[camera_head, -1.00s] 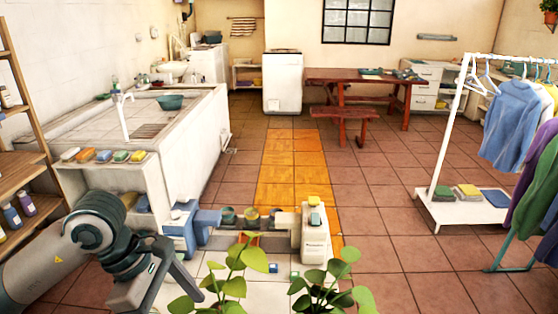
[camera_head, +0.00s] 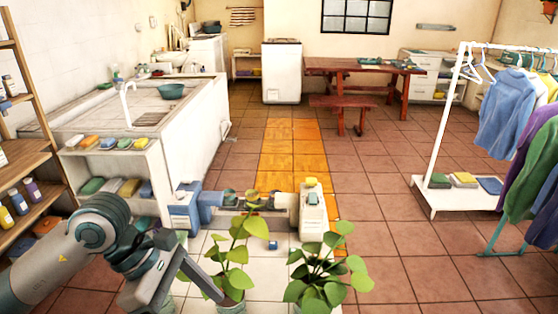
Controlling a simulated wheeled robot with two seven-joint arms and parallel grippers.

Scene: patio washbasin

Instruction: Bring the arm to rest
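My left arm comes in at the lower left, and its gripper (camera_head: 188,284) hangs low at the bottom of the picture, left of a potted plant (camera_head: 236,256). One grey finger reaches down to the right, close to that plant's pot. I see nothing held in it, but the fingertips are too unclear to tell whether they are apart. Whether the finger touches the pot is also unclear. My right gripper is not in view.
A second potted plant (camera_head: 318,272) stands to the right. A white washbasin (camera_head: 183,130) and wooden shelf (camera_head: 22,168) are on the left. A clothes rack (camera_head: 450,135) is at right. A red table (camera_head: 365,70) stands at the back.

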